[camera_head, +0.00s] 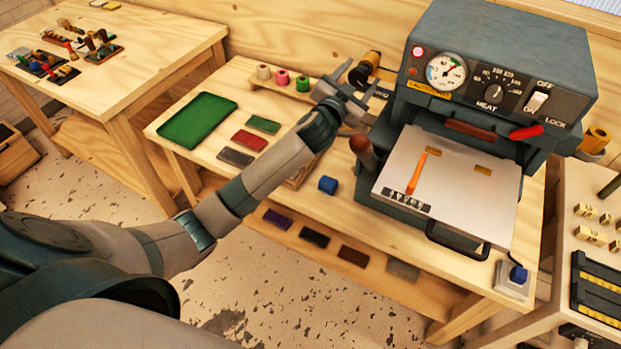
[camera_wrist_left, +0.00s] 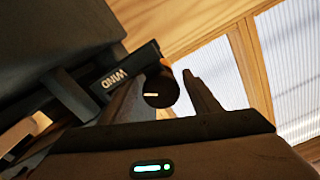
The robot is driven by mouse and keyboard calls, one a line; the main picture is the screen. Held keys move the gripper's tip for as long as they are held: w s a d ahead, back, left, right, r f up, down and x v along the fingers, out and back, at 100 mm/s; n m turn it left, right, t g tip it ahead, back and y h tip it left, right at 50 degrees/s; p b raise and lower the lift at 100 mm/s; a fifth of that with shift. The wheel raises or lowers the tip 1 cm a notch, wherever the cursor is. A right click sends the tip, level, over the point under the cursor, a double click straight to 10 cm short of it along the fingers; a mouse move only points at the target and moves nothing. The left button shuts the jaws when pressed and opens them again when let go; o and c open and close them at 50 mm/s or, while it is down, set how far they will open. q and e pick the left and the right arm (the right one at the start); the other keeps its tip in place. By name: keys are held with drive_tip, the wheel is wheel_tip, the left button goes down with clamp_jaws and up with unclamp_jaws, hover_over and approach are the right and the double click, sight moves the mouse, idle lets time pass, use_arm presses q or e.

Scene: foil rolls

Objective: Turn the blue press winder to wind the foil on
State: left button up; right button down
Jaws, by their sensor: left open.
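The blue-grey press (camera_head: 500,50) stands at the right of the bench with a dial gauge on its front. In the left wrist view, a black arm marked WIND juts from it (camera_wrist_left: 118,80). A round black winder knob (camera_wrist_left: 160,88) with a white line is at its end. My left gripper (camera_head: 357,88) is open at the press's left side, and it also shows in the left wrist view (camera_wrist_left: 161,76). The knob appears between its two fingers; I cannot tell whether they touch it. My right gripper is not in view.
A black and gold roll-like part (camera_head: 366,68) is behind my left gripper. Small foil rolls (camera_head: 282,77) stand on a rack at the back. A green mat (camera_head: 198,120) and coloured blocks lie left.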

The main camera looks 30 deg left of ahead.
use_arm(q)
drive_tip(key=n+b, duration=0.1)
drive_tip(key=n, duration=0.2)
drive_tip(key=shift+n, duration=0.3)
drive_tip(key=shift+s+f+n, duration=0.1)
drive_tip(key=shift+s+n, duration=0.1)
drive_tip(key=shift+n, duration=0.1)
drive_tip(key=s+b, duration=0.5)
drive_tip(key=s, duration=1.2)
drive_tip(key=s+a+f+g+y, duration=0.1)
drive_tip(key=s+f+g, duration=0.4)
drive_tip(key=f, duration=1)
drive_tip(key=shift+s+a, duration=0.15)
drive_tip(key=shift+s, duration=1.45)
drive_tip(key=shift+f, duration=0.1)
